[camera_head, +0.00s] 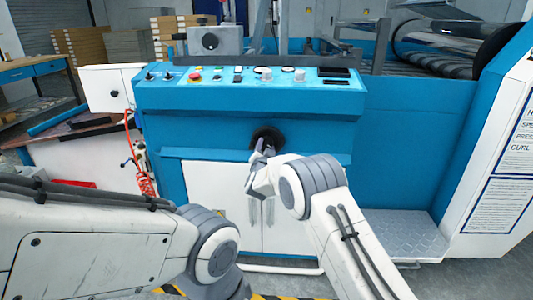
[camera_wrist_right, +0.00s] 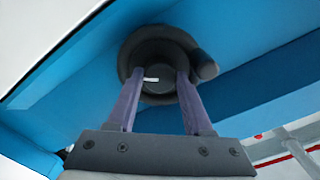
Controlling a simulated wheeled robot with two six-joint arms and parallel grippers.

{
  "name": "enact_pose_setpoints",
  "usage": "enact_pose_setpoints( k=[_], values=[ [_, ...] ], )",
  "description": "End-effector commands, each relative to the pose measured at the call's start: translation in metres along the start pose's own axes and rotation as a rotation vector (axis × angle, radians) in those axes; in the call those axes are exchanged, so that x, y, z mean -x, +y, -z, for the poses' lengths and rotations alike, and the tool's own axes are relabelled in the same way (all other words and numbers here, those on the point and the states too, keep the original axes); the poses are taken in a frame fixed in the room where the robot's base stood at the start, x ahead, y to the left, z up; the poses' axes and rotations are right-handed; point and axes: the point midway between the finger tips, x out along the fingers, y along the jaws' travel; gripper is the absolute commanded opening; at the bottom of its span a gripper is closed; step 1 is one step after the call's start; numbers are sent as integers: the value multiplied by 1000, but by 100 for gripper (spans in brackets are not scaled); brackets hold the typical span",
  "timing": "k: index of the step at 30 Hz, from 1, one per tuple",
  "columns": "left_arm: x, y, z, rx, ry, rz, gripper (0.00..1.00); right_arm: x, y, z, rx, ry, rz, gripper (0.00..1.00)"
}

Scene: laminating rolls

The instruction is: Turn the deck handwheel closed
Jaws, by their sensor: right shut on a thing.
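The deck handwheel (camera_head: 267,137) is a round black wheel on the blue front panel of the machine, below the control buttons. In the right wrist view the handwheel (camera_wrist_right: 158,50) shows with a white mark at its hub and a knob at its right side. My right gripper (camera_head: 262,148) is at the handwheel, with its two fingers (camera_wrist_right: 159,80) shut on it, one on either side of the hub. The gripper partly hides the wheel in the head view. My left arm shows at lower left, but its gripper is not in view.
A control panel (camera_head: 250,76) with a red button and several knobs lies above the handwheel. White cabinet doors (camera_head: 205,195) are below. A metal step plate (camera_head: 405,235) is at lower right.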

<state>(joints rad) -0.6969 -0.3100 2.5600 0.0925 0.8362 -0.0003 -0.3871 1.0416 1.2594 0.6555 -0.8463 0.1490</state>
Motion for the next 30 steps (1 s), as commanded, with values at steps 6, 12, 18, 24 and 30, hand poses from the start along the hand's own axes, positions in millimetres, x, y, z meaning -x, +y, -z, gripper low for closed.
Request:
enact_pose_setpoints(
  k=[6, 12, 18, 24, 30],
  values=[
    [-18, -1, -1, 0, 0, 0, 45, 0, 1, -2, -170, 2, 1, 0],
    [-26, -2, -1, 0, 0, 0, 45, 0, 0, -1, -279, 1, 0, 0],
    [-30, -2, -2, 0, 0, 0, 45, 0, 0, 0, -338, 0, 0, 0],
    [-31, -2, -2, 0, 0, 0, 45, 0, 0, 0, -359, 0, -1, 0],
    [-31, -2, -2, 0, 0, 0, 45, 0, 0, 0, -360, 0, -1, 0]
  ],
)
